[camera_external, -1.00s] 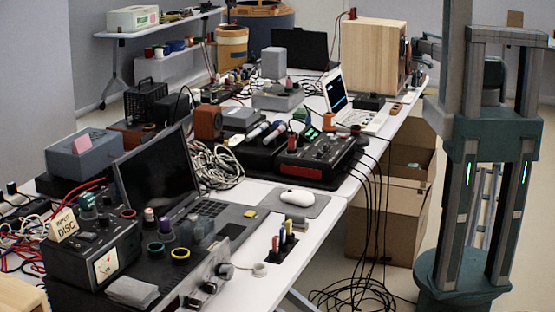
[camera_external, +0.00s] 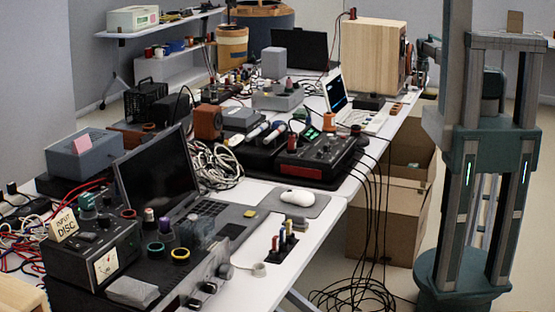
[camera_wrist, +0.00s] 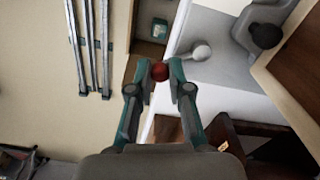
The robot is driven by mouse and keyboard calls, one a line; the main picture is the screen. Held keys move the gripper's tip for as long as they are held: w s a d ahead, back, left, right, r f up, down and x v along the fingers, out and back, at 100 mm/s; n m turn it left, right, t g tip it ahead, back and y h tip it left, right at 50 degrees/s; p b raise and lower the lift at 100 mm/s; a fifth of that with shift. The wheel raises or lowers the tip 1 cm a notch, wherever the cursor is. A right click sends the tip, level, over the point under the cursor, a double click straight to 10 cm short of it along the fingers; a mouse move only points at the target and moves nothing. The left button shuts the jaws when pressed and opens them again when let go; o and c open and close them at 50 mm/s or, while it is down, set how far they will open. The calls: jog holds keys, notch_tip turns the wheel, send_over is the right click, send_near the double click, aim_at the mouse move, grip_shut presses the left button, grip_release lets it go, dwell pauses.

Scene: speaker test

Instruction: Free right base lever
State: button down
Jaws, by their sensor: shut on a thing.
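In the wrist view, my gripper (camera_wrist: 160,71) has its two teal fingers closed on a small dark red ball (camera_wrist: 160,73), one finger on each side. The ball looks like a knob; any rod or base under it is hidden, so I cannot tell whether it belongs to the right base lever. In the outside view, the wooden speaker box (camera_external: 368,57) stands at the table's far end. My gripper is not clearly visible there.
In the wrist view, a dark rounded piece (camera_wrist: 266,36) on a grey block and a wooden box (camera_wrist: 291,88) are close on the right. Dark wooden parts lie below right. Open floor (camera_wrist: 45,100) is on the left. Cardboard boxes (camera_external: 385,215) stand beside the table.

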jog(key=shift+s+m+b, duration=0.15)
jog(key=shift+s+m, duration=0.15)
jog(key=shift+m, duration=0.4)
jog(key=shift+s+m+b, duration=0.15)
jog(key=shift+s+m, duration=0.1)
jog(key=shift+m, duration=0.45)
jog(key=c, duration=1.1)
grip_release()
jog(key=shift+r, duration=0.1)
notch_tip(320, 180, up, 12)
jog(key=shift+f, duration=0.1)
